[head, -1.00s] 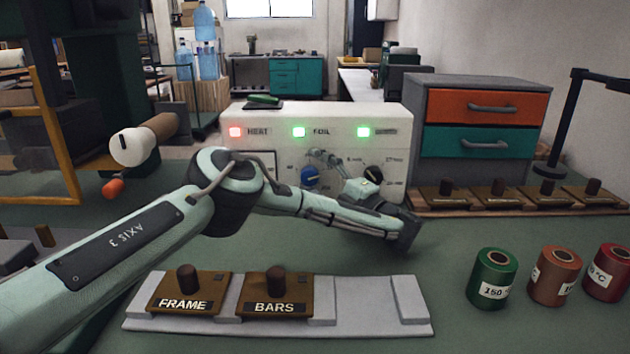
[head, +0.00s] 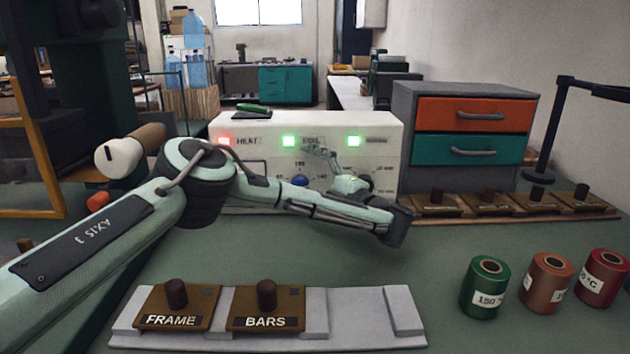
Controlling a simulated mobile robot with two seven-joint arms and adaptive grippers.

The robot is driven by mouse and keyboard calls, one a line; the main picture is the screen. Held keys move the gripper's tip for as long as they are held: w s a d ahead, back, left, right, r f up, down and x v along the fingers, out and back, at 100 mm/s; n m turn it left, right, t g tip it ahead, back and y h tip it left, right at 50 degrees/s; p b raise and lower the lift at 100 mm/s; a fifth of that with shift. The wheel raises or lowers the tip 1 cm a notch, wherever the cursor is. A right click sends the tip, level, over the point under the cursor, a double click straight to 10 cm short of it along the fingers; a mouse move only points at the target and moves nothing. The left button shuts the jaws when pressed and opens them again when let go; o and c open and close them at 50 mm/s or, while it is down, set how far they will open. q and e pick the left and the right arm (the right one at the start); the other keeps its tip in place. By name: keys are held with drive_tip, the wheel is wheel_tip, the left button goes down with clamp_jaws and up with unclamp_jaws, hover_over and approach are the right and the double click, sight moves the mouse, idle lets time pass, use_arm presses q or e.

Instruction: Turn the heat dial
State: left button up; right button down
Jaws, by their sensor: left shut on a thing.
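The cream control box (head: 262,128) stands at the back of the bench, with a row of lamps over its dials. The blue dial (head: 298,181), ringed by numbers, seems to be the heat dial. A darker dial at right is partly hidden by my left arm. My left gripper (head: 325,157) is small and far off at the box front. It is shut, apparently on the blue dial, though the contact is not clear. My right gripper is not in view.
A grey tray (head: 365,310) in front holds FRAME (head: 172,308) and BARS (head: 265,308) blocks, its right slot bare. Several coloured rolls (head: 487,288) stand at right. A drawer unit (head: 400,130) and a row of brown blocks (head: 488,212) stand behind. The middle bench is clear.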

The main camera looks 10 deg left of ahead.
use_arm(q)
drive_tip(key=shift+s+d+r, duration=0.25)
drive_tip(key=shift+d+r, duration=0.55)
drive_tip(key=shift+d, duration=0.1)
drive_tip(key=shift+c, duration=0.7)
drive_tip(key=shift+s+d+r, duration=0.2)
drive_tip(key=shift+s+d, duration=0.15)
drive_tip(key=shift+d, duration=0.1)
drive_tip(key=shift+s+d+r, duration=0.2)
drive_tip(key=shift+s+d, duration=0.15)
drive_tip(key=shift+d, duration=0.1)
drive_tip(key=shift+c, duration=0.7)
drive_tip(key=shift+s+d+f, duration=0.35)
drive_tip(key=shift+s+d, duration=0.1)
drive_tip(key=shift+d, duration=0.25)
drive_tip(key=shift+s+d+f, duration=0.4)
drive_tip(key=shift+s+d, duration=0.05)
drive_tip(key=shift+d, duration=0.2)
drive_tip(key=shift+s+d+f, duration=0.35)
drive_tip(key=shift+s+d, duration=0.1)
drive_tip(key=shift+d, duration=0.25)
